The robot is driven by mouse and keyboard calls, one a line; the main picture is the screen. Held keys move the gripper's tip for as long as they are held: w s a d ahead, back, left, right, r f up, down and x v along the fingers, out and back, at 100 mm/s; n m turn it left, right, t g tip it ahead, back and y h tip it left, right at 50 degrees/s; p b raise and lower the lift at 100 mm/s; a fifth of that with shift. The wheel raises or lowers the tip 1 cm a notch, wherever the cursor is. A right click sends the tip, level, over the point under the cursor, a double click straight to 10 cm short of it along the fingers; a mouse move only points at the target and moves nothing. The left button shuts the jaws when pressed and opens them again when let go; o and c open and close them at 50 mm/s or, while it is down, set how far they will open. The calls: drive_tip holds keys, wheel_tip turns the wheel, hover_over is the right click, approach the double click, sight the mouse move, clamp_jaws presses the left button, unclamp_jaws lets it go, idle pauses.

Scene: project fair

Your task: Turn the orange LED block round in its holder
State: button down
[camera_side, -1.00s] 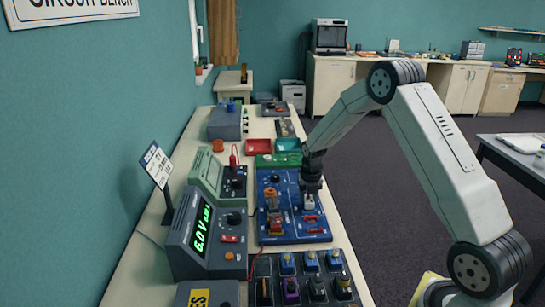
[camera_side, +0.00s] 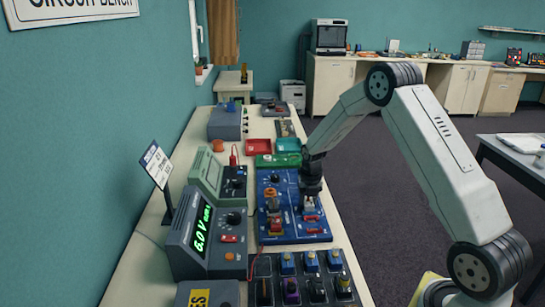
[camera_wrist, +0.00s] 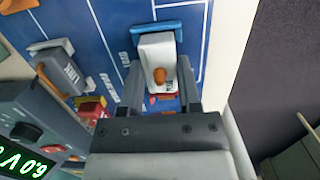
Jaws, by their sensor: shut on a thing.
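The orange LED block is a pale grey block (camera_wrist: 157,50) with an orange LED dome (camera_wrist: 158,76) on top. My gripper (camera_wrist: 159,95) is shut on it, with one finger on each side. A blue holder (camera_wrist: 153,27) shows at the block's far end; whether the block is fully seated in it is hidden. In the side view my gripper (camera_side: 310,197) points down over the right part of the blue circuit board (camera_side: 291,238), and the block is small and partly covered there.
Another grey part (camera_wrist: 58,68) with an orange lead lies left on the board. The power supply (camera_side: 205,240) reading 6.0 V stands left of the board. A dark tray (camera_side: 310,287) of several blocks is in front. Red (camera_side: 258,146) and green (camera_side: 287,145) trays lie behind.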

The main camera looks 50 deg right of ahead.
drive_tip(key=shift+f, duration=0.2)
unclamp_jaws()
idle(0.5)
drive_tip(key=shift+r, duration=0.15)
drive_tip(key=shift+r, duration=3.9)
drive_tip(key=shift+a, duration=0.1)
drive_tip(key=shift+s+a+r+m, duration=0.1)
drive_tip(key=shift+s+a+m, duration=0.1)
drive_tip(key=shift+a+m, duration=0.4)
drive_tip(key=s+a+r+m+t+y, duration=0.1)
drive_tip(key=s+a+m, duration=1.6)
drive_tip(key=m, duration=0.8)
drive_tip(key=a, duration=0.3)
drive_tip(key=shift+s+a+r+m+t, duration=0.2)
drive_tip(key=shift+s+r+m+t, duration=0.1)
drive_tip(key=shift+s+m, duration=0.1)
